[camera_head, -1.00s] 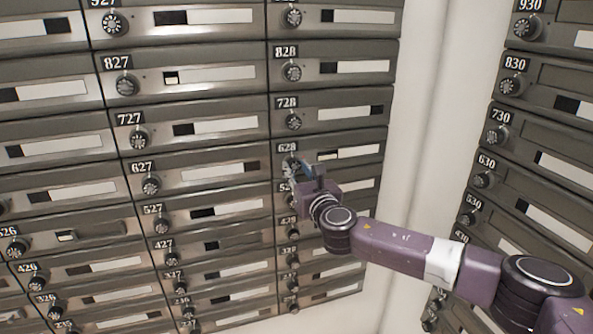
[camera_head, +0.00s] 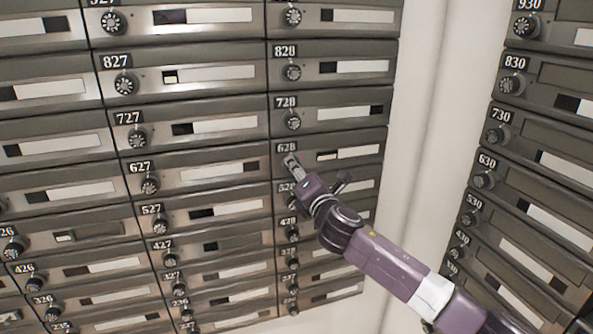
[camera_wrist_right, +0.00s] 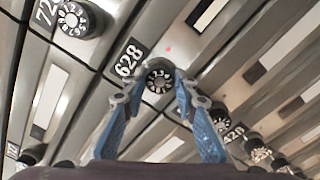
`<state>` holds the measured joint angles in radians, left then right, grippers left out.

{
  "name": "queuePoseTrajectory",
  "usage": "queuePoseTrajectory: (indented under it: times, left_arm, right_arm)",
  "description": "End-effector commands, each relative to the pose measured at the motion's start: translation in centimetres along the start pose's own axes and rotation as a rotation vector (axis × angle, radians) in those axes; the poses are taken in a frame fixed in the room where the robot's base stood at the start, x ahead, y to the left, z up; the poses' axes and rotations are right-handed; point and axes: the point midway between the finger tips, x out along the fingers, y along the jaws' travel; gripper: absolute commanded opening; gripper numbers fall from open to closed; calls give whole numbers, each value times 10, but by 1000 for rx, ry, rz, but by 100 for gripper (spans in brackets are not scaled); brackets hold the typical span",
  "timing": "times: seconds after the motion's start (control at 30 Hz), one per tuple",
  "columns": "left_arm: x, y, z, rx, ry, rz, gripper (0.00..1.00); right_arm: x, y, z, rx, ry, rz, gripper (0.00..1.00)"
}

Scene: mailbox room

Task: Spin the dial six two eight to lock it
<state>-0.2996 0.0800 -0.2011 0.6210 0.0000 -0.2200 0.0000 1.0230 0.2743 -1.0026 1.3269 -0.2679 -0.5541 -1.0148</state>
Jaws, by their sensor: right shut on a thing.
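The box labelled 628 (camera_head: 345,140) is in the right column of the main bank in the head view. Its round dial (camera_wrist_right: 159,76) has white numerals on a dark face and sits beside the 628 label (camera_wrist_right: 129,61) in the wrist view. My right gripper (camera_wrist_right: 159,86) has its blue fingers on either side of this dial, shut on it. In the head view the right gripper (camera_head: 291,162) covers most of the dial. The dial's exact setting is too small to read. My left gripper is in neither view.
Dial 728 (camera_head: 293,121) is just above and dial 528 is largely hidden by my arm below. Box 627 (camera_head: 215,173) is to the left. A white wall strip (camera_head: 428,120) separates this bank from another at right (camera_head: 550,130).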

Motion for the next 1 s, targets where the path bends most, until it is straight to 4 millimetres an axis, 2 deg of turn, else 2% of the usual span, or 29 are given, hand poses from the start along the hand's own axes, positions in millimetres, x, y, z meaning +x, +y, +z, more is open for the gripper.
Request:
queuePoseTrajectory:
  times: [1.0]
  left_arm:
    - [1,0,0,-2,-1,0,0]
  right_arm:
    - [0,-2,-2,970,0,-3,2]
